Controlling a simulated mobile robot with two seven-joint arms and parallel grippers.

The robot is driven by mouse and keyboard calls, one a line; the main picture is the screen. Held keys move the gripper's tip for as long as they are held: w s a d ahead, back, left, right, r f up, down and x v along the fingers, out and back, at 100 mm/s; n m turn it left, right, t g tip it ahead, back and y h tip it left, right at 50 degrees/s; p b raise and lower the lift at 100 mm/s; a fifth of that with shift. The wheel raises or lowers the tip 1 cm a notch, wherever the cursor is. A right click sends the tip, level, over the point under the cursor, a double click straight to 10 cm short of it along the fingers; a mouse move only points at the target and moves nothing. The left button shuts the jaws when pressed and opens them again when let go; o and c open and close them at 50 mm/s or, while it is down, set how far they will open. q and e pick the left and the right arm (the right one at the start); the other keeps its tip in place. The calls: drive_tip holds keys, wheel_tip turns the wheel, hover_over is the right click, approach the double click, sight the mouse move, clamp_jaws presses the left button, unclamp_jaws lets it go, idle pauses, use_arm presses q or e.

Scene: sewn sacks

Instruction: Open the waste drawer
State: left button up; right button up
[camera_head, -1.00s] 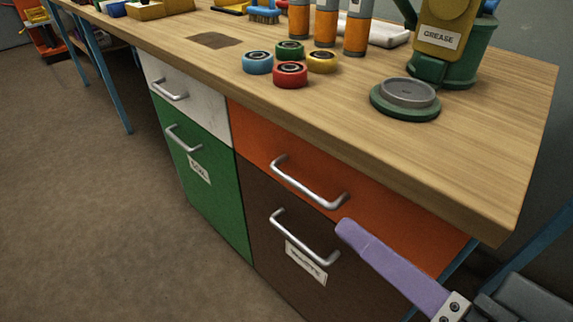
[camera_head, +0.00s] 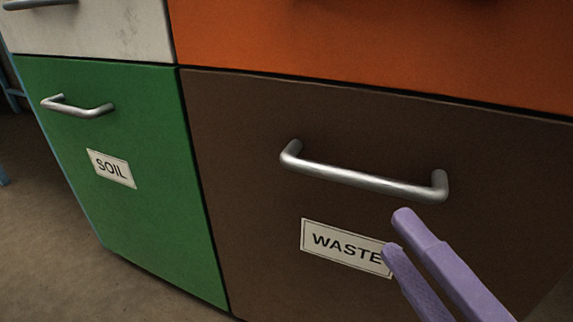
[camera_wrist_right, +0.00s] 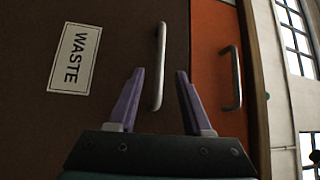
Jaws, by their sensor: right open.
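The waste drawer (camera_head: 255,200) is brown, with a label (camera_head: 345,247) reading WASTE below its silver bar handle (camera_head: 365,178). The drawer front looks flush with its neighbours, so it is closed. My right gripper (camera_head: 397,232) has purple fingers and is just below the right end of the handle in the head view, over the label's edge. In the right wrist view the gripper (camera_wrist_right: 160,73) is open, and the waste handle (camera_wrist_right: 159,70) shows between the lines of its fingers, ahead of the tips. Nothing is held. My left gripper is not in view.
An orange drawer (camera_head: 380,45) sits above the waste drawer; its handle (camera_wrist_right: 232,80) shows in the right wrist view. A green drawer (camera_head: 150,215) labelled SOIL and a white drawer (camera_head: 120,35) are at the left. Brown floor (camera_head: 60,240) is clear at the lower left.

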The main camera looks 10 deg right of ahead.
sight(361, 186)
drive_tip(key=x, duration=0.3)
drive_tip(key=b+x, duration=0.1)
drive_tip(key=x, duration=0.2)
drive_tip(key=b+x, duration=0.1)
drive_tip(key=x, duration=0.2)
drive_tip(key=shift+w+d, duration=0.2)
drive_tip(key=shift+w, duration=0.1)
drive_tip(key=shift+c, duration=0.3)
clamp_jaws()
idle(0.7)
